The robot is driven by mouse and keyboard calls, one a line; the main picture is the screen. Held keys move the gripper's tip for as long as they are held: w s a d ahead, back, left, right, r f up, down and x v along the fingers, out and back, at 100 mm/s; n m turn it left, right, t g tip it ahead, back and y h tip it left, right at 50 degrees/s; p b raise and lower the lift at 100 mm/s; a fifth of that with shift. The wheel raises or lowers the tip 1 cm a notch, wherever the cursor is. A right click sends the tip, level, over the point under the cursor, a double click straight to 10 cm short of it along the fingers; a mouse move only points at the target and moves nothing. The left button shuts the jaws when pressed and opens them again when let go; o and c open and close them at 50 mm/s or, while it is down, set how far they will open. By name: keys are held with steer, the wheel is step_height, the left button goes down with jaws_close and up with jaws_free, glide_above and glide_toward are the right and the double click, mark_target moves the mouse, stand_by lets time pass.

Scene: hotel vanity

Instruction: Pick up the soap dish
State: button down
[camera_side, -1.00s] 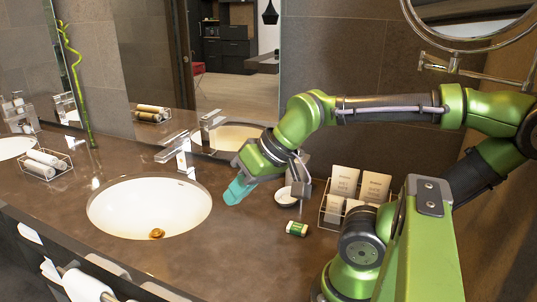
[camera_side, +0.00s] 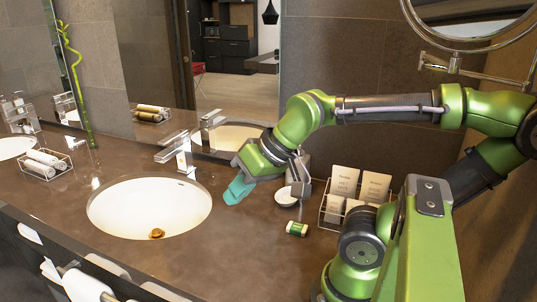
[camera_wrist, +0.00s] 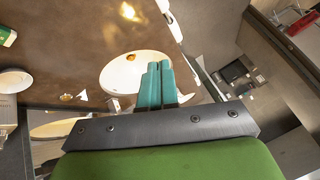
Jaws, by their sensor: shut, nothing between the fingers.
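In the wrist view a white round dish (camera_wrist: 14,82), which looks like the same one, sits at the left edge, well away from my fingers. My gripper (camera_side: 237,193) hangs over the counter between the sink and the dish, to the left of the dish. Its teal fingers (camera_wrist: 160,66) are together with nothing between them.
The white sink (camera_side: 150,207) is set into the counter left of my gripper, with a chrome faucet (camera_side: 177,150) behind it. A small green and white tin (camera_side: 297,229) lies in front of the dish. A wire rack of packets (camera_side: 346,184) stands to the right.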

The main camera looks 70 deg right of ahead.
steer(key=c, duration=1.8)
jaws_free()
steer(key=o, duration=1.8)
step_height(320, 180, up, 17)
steer(key=m+g+h, duration=0.6)
steer(key=m+g, duration=0.2)
steer(key=m, duration=0.8)
glide_above(289, 199)
steer(key=a, duration=0.4)
steer(key=f, duration=3.5)
steer(key=shift+w+d, duration=0.25)
steer(key=shift+w, duration=0.15)
steer(key=shift+x, duration=2.9)
